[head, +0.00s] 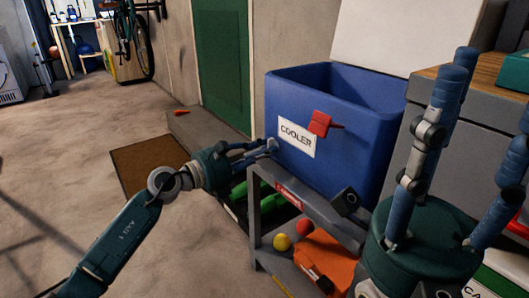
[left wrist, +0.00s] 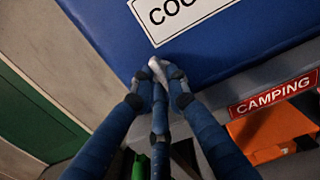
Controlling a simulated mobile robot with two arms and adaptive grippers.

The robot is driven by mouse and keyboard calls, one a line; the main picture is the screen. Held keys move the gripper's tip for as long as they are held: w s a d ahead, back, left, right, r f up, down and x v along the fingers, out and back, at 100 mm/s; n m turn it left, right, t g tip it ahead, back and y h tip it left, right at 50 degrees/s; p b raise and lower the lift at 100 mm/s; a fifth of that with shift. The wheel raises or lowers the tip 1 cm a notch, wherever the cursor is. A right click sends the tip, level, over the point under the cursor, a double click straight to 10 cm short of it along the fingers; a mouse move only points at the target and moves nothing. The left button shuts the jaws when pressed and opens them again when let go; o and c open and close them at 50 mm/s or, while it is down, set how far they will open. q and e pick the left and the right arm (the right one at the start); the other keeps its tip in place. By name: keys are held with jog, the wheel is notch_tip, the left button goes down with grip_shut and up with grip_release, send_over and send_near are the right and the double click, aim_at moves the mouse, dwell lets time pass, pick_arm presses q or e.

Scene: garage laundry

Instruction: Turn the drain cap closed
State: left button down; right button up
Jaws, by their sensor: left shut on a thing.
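The blue cooler (head: 365,155) stands on a grey shelf unit with a "COOLER" label (head: 296,135) on its front. My left gripper (head: 271,147) is at the cooler's lower left front, below the label. In the left wrist view its blue fingers (left wrist: 160,78) close together on a small pale grey piece, the drain cap (left wrist: 156,66), against the blue wall. The fingers hide most of the cap, so I cannot tell how far it is turned. My right gripper (head: 490,95) is raised at the right with its blue fingers spread apart and nothing between them.
A red piece (head: 320,123) with a dark rod sticks out from the cooler's front. The lower shelf holds an orange item (head: 328,262), a yellow ball (head: 282,242) and a red ball (head: 304,228). A brown mat (head: 150,165) lies on open floor at the left.

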pick_arm(q)
jog(key=shift+f, duration=0.1)
dwell(0.3)
jog(key=c, duration=1.7)
grip_release()
jog(key=shift+a, duration=0.15)
jog(key=v, duration=1.2)
